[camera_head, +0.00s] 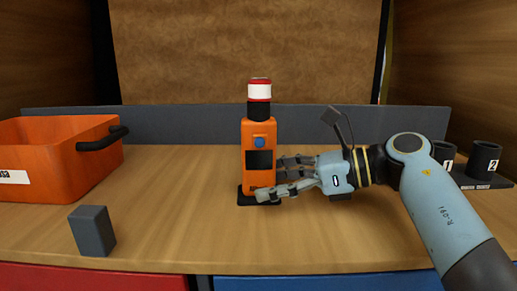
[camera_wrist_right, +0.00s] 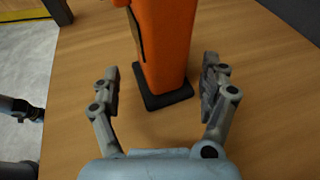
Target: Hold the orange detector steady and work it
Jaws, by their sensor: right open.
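The orange detector (camera_head: 257,175) stands upright on a black foot on the wooden table. It has a blue button (camera_head: 259,141), a dark panel (camera_head: 260,160) and a black neck with a red-and-white top (camera_head: 260,91). My right gripper (camera_head: 270,180) comes in low from the right and is open. In the right wrist view its fingers (camera_wrist_right: 161,75) point at the detector's lower body (camera_wrist_right: 165,45), one to each side, with gaps showing on both sides. One finger passes in front of the foot in the head view.
An orange bin (camera_head: 50,160) with a black handle stands at the left. A grey block (camera_head: 92,231) stands at the front left. Two dark cups, including one marked 2 (camera_head: 484,158), stand on the right behind my arm. A grey rail (camera_head: 190,126) runs along the back.

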